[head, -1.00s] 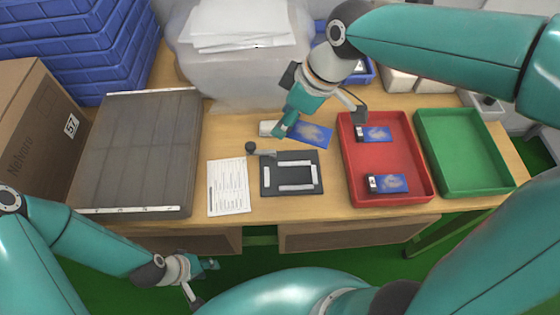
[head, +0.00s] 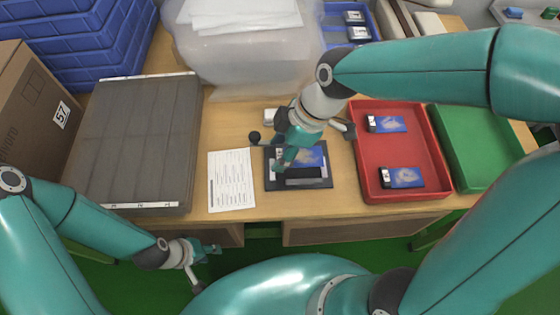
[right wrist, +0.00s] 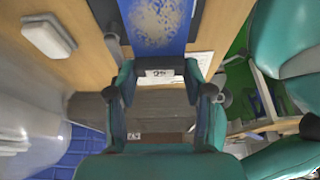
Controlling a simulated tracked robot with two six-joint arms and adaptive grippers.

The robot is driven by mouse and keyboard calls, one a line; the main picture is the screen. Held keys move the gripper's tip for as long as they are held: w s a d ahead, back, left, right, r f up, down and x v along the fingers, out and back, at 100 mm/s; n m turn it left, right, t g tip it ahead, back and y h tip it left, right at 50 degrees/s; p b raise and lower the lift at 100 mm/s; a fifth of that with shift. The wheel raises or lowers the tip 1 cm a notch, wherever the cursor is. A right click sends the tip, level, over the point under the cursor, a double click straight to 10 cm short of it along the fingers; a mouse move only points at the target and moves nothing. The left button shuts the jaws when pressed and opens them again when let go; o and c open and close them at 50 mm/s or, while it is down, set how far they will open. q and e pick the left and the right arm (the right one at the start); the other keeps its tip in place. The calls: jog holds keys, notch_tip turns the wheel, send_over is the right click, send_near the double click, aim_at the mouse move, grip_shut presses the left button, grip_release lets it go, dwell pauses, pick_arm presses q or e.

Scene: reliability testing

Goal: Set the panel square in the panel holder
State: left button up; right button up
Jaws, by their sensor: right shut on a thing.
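The blue panel (head: 314,155), with a pale print and a white end, is over the dark panel holder (head: 324,184) in the head view. I cannot tell whether it rests in the holder or is just above it. My right gripper (head: 284,160) is shut on the panel's white end and hides part of the holder. In the right wrist view, the panel (right wrist: 157,22) extends straight out from between the fingers (right wrist: 160,75). A lever with a black knob (head: 254,137) stands at the holder's left. My left gripper (head: 207,249) hangs in front of the table; its jaw opening is unclear.
A red tray (head: 400,151) right of the holder carries two more blue panels (head: 387,124). A green tray (head: 480,150) stands beyond it. A printed sheet (head: 231,180) and a large grey case (head: 140,140) lie to the left. A bulky translucent bag (head: 245,60) stands behind.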

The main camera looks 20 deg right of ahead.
aim_at(303, 157)
jog(key=shift+f, duration=2.45)
jog(key=shift+b, duration=0.3)
jog(key=shift+f, duration=0.2)
jog(key=o, duration=0.8)
jog(key=shift+r, duration=0.1)
jog(key=shift+r, duration=0.1)
jog(key=shift+d+r, duration=0.1)
jog(key=shift+r, duration=0.1)
jog(key=p+v, duration=0.1)
jog(key=v, duration=1)
jog(key=shift+s+d+r, duration=0.1)
jog(key=shift+d+r, duration=0.05)
jog(key=shift+r, duration=0.1)
